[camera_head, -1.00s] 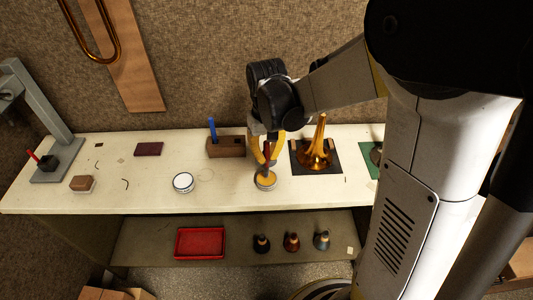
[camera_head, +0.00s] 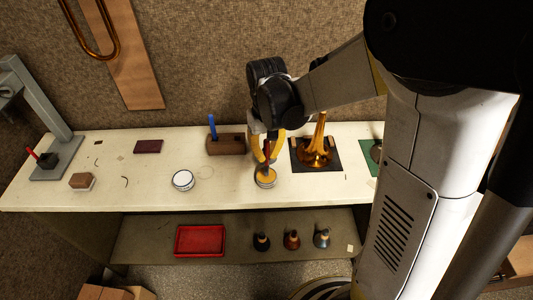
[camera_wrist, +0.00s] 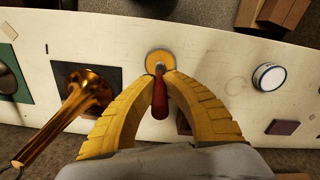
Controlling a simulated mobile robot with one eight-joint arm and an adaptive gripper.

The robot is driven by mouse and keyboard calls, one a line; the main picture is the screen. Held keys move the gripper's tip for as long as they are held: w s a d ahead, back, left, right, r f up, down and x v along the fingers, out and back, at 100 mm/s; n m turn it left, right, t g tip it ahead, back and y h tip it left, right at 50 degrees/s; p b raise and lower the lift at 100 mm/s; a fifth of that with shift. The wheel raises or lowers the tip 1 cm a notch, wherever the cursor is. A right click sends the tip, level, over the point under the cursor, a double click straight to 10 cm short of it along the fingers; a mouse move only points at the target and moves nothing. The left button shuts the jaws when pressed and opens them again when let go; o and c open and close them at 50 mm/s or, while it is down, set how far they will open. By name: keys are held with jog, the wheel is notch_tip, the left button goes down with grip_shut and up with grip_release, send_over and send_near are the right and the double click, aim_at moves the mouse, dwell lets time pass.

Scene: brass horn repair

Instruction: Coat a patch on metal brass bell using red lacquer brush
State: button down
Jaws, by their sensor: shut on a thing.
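The red-handled lacquer brush (camera_head: 267,147) stands nearly upright, with its lower end at a round tin of amber lacquer (camera_head: 265,181). The tin also shows in the wrist view (camera_wrist: 159,53). My gripper (camera_wrist: 161,74) has its yellow fingers shut on the brush, just above the tin; the red handle (camera_wrist: 160,98) points back between them. The bristles are hidden, so I cannot tell how deep they sit. The brass bell (camera_head: 317,153) stands on a dark mat right of the tin, and left in the wrist view (camera_wrist: 86,96). Its patch is not clear.
A wooden block with a blue-handled tool (camera_head: 226,144) stands behind the tin. A white round tin (camera_head: 183,180) and a dark red block (camera_head: 148,146) lie to the left. A green mat (camera_head: 368,158) is at the right. The shelf below holds a red tray (camera_head: 200,256) and several small bottles.

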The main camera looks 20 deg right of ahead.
jog(key=shift+f+b, duration=0.4)
jog(key=shift+f, duration=0.05)
dwell(1.1)
jog(key=shift+r, duration=0.1)
jog(key=shift+r+p, duration=2.65)
jog(key=shift+r, duration=0.8)
